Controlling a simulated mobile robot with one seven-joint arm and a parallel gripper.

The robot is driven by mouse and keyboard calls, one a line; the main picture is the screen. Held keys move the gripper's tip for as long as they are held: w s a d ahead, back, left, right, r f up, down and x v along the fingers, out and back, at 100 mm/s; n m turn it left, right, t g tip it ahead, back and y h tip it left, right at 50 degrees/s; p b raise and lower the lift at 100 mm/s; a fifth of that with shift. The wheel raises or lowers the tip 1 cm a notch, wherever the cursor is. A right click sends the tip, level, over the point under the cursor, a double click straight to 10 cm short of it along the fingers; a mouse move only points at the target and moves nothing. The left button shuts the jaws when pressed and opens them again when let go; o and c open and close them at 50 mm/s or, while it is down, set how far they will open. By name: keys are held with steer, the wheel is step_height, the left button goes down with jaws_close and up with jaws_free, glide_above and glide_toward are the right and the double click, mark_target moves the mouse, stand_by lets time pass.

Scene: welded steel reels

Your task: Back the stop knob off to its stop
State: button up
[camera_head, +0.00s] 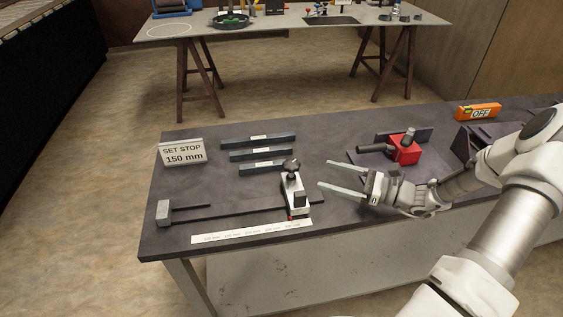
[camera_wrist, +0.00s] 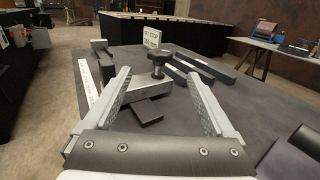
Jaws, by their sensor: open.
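The stop block (camera_head: 294,192) is a pale body on a dark rail (camera_head: 238,208) near the front of the bench. The stop knob (camera_head: 291,165) is dark and lobed and sits on top of the block. In the wrist view the knob (camera_wrist: 158,60) stands upright on its stem above the metal block (camera_wrist: 150,88), beyond and between the fingertips. My gripper (camera_head: 324,178) is open and empty, to the right of the knob. It also shows in the wrist view (camera_wrist: 158,85), with its fingers spread and apart from the knob.
A sign (camera_head: 183,152) reads "SET STOP 150 mm". Several dark bars (camera_head: 262,154) lie behind the block. A white scale strip (camera_head: 250,231) lies along the front, and a grey end block (camera_head: 163,212) stands at left. A red clamp (camera_head: 405,150) stands behind my gripper.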

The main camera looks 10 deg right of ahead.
mark_target(291, 169)
steer(key=x, duration=1.3)
steer(key=shift+w+a, duration=0.15)
steer(key=shift+a, duration=0.2)
steer(key=shift+c, duration=0.2)
steer(key=c, duration=1.3)
steer(key=shift+c, duration=0.2)
steer(key=shift+n+g, duration=0.3)
steer(key=n+g, duration=0.1)
steer(key=n+g+y, duration=0.1)
steer(key=g, duration=0.1)
steer(key=n+g+y, duration=0.1)
steer(key=shift+s+a+g, duration=0.1)
steer(key=shift+s+g, duration=0.2)
steer(key=shift+s+n+g+y+b, duration=0.15)
steer(key=shift+n+g+y+b, duration=0.1)
steer(key=shift+n+g, duration=0.6)
steer(key=shift+s+n+g+y+b, duration=0.2)
steer(key=shift+n+g, duration=0.25)
steer(key=shift+g, duration=0.7)
